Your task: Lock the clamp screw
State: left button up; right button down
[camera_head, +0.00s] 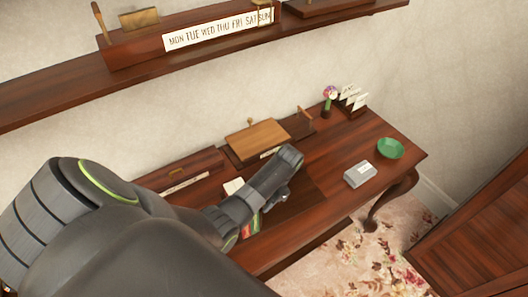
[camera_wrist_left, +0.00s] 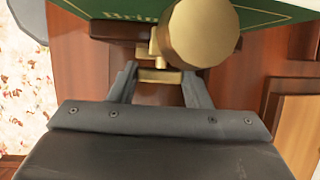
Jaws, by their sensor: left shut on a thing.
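In the left wrist view, my left gripper (camera_wrist_left: 158,76) is shut on a small brass piece (camera_wrist_left: 160,74), which I take to be the clamp screw's handle. A large round brass knob (camera_wrist_left: 200,35) stands just above and to the right of the fingertips. Behind them is a green panel (camera_wrist_left: 265,14) with gold lettering, partly cut off by the frame. In the head view my left arm reaches over the desk (camera_head: 335,150) and hides most of this spot; only a small green and red patch (camera_head: 251,226) shows below the arm. My right gripper is not in view.
A grey box (camera_head: 360,174) and a green bowl (camera_head: 390,148) stand on the desk's right part. A flower vase (camera_head: 327,108) and a card holder (camera_head: 352,102) are at the back. A wooden box (camera_head: 258,138) stands behind my arm. A shelf (camera_head: 50,98) runs along the wall above.

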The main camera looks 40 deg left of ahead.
pick_arm(q)
jog(key=shift+h, duration=0.4)
jog(key=o, duration=1)
jog(key=shift+p, duration=0.3)
